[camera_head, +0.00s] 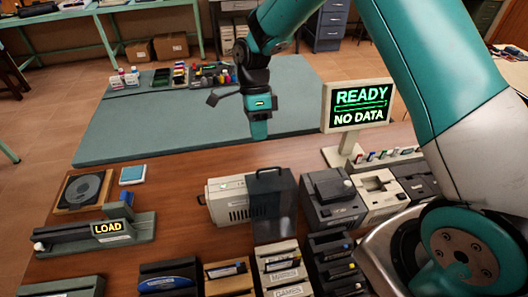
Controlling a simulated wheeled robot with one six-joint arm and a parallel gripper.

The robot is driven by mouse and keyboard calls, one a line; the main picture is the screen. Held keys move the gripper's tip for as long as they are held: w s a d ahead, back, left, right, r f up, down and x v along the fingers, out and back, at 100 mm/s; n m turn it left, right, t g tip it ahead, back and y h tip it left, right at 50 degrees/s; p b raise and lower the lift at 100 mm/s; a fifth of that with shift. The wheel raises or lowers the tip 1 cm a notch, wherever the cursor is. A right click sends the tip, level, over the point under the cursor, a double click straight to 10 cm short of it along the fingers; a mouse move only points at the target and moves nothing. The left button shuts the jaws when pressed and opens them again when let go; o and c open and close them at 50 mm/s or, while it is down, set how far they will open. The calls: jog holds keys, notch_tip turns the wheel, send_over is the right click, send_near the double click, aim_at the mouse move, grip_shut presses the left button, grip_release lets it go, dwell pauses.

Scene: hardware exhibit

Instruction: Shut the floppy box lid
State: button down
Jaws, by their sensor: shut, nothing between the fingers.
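What looks like the floppy box is the dark, smoky see-through piece (273,212) in the middle of the wooden table, with a black top edge. It appears to be a lid standing raised, but I cannot tell its exact angle or what lies under it. It stands right beside a beige vented case (228,203). My gripper (260,136) points down, shut and empty, above and behind the smoky piece and apart from it.
A "READY / NO DATA" screen (358,106) stands behind right. Dark and beige drive units (334,199) stand close on the right. Racks of disks (282,268) line the front. A LOAD unit (108,228) is left. The green mat (150,125) behind has free room.

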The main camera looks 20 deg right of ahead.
aim_at(266, 174)
jog(key=shift+s+a+f+p, duration=0.2)
jog(key=shift+s+f+p, duration=0.35)
jog(key=shift+s, duration=0.35)
jog(key=shift+s+a+f+p, duration=0.15)
jog(key=shift+s+f+p, duration=0.4)
jog(key=shift+s, duration=0.35)
jog(key=shift+s+a+f+p, duration=0.2)
jog(key=shift+s+f+p, duration=0.3)
jog(key=shift+s, duration=0.4)
